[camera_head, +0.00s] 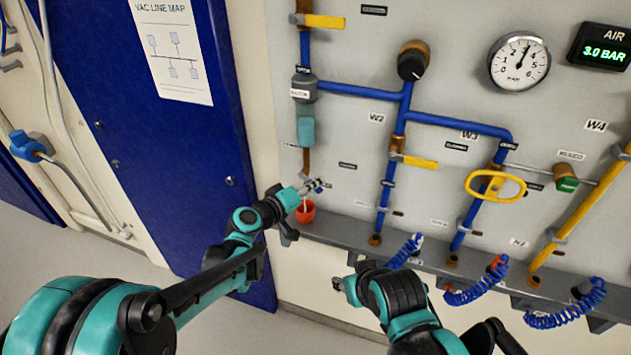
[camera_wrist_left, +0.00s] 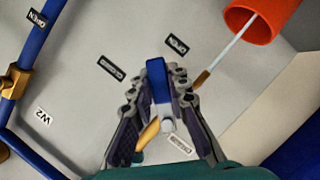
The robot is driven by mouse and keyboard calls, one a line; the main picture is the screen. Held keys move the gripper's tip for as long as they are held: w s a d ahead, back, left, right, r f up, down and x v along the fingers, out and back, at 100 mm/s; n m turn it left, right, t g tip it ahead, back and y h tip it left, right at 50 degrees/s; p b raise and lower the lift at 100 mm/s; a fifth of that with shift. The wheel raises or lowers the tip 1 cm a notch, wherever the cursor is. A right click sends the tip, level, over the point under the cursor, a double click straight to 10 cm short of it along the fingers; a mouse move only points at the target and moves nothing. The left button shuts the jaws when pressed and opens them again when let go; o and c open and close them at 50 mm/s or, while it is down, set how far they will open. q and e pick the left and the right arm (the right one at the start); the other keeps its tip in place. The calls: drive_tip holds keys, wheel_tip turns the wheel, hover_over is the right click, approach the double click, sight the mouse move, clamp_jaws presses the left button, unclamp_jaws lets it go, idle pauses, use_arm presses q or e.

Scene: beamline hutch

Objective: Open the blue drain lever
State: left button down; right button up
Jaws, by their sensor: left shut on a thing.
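The blue drain lever (camera_wrist_left: 157,80) is between the two fingers of my left gripper (camera_wrist_left: 155,85), which is shut on it. In the left wrist view its blue end points up the picture, near a black OPEN label (camera_wrist_left: 177,44) and another black label (camera_wrist_left: 112,67). A brass part (camera_wrist_left: 150,132) shows below it. In the head view my left gripper (camera_head: 315,186) is at the panel, just above an orange cup (camera_head: 305,212), and hides most of the lever.
The orange cup also shows in the left wrist view (camera_wrist_left: 262,18), close to the gripper, with a thin pale tube at it. A grey ledge (camera_head: 340,232) runs below the panel. Yellow-handled valves (camera_head: 420,162), a yellow handwheel (camera_head: 495,186) and blue coiled hoses (camera_head: 480,288) are to the right.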

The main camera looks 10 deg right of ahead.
use_arm(q)
drive_tip(key=shift+w+a+f+m+t+y+p, duration=0.15)
drive_tip(key=shift+w+a+f+m+t+y, duration=0.25)
drive_tip(key=shift+m+y, duration=0.55)
drive_tip(key=shift+w+a+f+m+t+y+p, duration=0.15)
drive_tip(key=shift+a+m+y, duration=0.4)
drive_tip(key=shift+m, duration=0.85)
drive_tip(key=shift+w+a+f+m+t+y+p, duration=0.2)
drive_tip(key=shift+w+a+m+t+y, duration=0.15)
drive_tip(key=shift+m+y, duration=0.65)
drive_tip(key=shift+m, duration=0.25)
drive_tip(key=c, duration=1.4)
unclamp_jaws()
drive_tip(key=shift+c, duration=0.2)
drive_tip(key=shift+h, duration=0.3)
drive_tip(key=shift+a, duration=0.1)
drive_tip(key=v, duration=1.2)
